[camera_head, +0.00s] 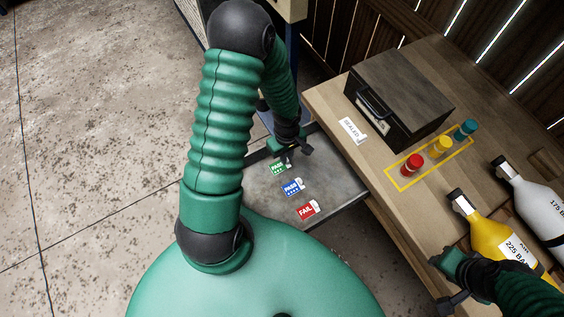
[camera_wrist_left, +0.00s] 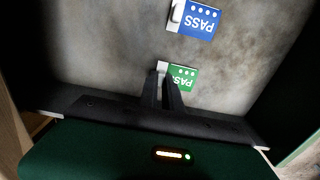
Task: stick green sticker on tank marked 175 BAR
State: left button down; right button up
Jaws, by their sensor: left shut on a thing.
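The green PASS sticker (camera_head: 278,168) is at the grey tray, at the fingertips of my left gripper (camera_head: 290,155). In the left wrist view the narrow fingers (camera_wrist_left: 166,88) are shut on the green sticker (camera_wrist_left: 183,77) at its white tab side. Whether it is lifted off the surface I cannot tell. The white tank labelled 175 BAR (camera_head: 536,200) lies at the right edge with a black valve end; its label is partly cut off. My right gripper (camera_head: 447,282) is at the lower right beside the yellow tank; its finger opening is unclear.
A blue PASS sticker (camera_head: 292,187) and a red FAIL sticker (camera_head: 308,209) lie on the grey tray (camera_head: 335,190). The yellow 225 BAR tank (camera_head: 485,229) is beside the white one. A black box (camera_head: 400,98), a SEALED tag (camera_head: 352,130) and red, yellow and teal caps stand on the wooden bench.

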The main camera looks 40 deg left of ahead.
dwell(0.6)
dwell(0.3)
pick_arm(q)
notch_tip(320, 180, up, 10)
jog(key=p, duration=0.2)
jog(key=shift+p, duration=0.35)
dwell(1.5)
